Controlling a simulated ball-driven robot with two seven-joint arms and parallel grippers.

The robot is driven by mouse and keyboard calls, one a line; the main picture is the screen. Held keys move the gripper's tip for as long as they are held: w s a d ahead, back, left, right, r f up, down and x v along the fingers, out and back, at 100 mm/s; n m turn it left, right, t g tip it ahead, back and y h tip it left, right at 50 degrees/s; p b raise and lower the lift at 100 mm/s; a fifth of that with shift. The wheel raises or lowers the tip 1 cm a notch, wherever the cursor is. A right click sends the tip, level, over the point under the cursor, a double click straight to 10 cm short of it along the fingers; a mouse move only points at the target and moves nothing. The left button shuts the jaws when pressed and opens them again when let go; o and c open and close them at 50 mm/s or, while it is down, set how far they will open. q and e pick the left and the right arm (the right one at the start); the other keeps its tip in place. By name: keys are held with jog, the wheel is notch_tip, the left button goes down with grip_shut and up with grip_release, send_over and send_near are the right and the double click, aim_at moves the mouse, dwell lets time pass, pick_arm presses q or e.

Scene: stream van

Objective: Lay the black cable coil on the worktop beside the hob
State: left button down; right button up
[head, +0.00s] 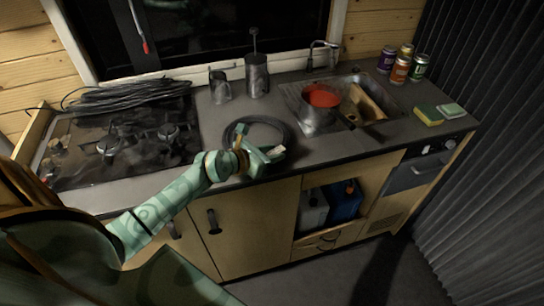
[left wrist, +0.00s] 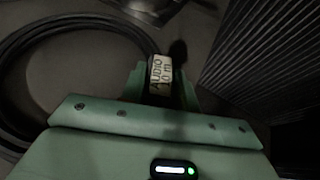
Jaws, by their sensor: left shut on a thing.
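The black cable coil (head: 262,119) is a ring lying flat at the worktop (head: 200,150), to the right of the hob (head: 125,140). I cannot tell whether all of it touches the surface. In the left wrist view the coil (left wrist: 62,24) curves across the upper left. My left gripper (head: 264,157) is shut on the coil's near side, at its pale tag, which reads "AUDIO 10 m" (left wrist: 160,72). The jaws hide part of the coil there. My right gripper is not in view.
A loose black cable bundle (head: 130,93) lies across the back of the hob. A glass jug (head: 220,87) and a grey press pot (head: 257,75) stand behind the coil. Cans and sponges stand farther right.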

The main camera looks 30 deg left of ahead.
pick_arm(q)
jog(key=shift+f, duration=0.1)
jog(key=shift+f, duration=0.1)
jog(key=c, duration=1)
grip_release()
jog(key=shift+c, duration=0.2)
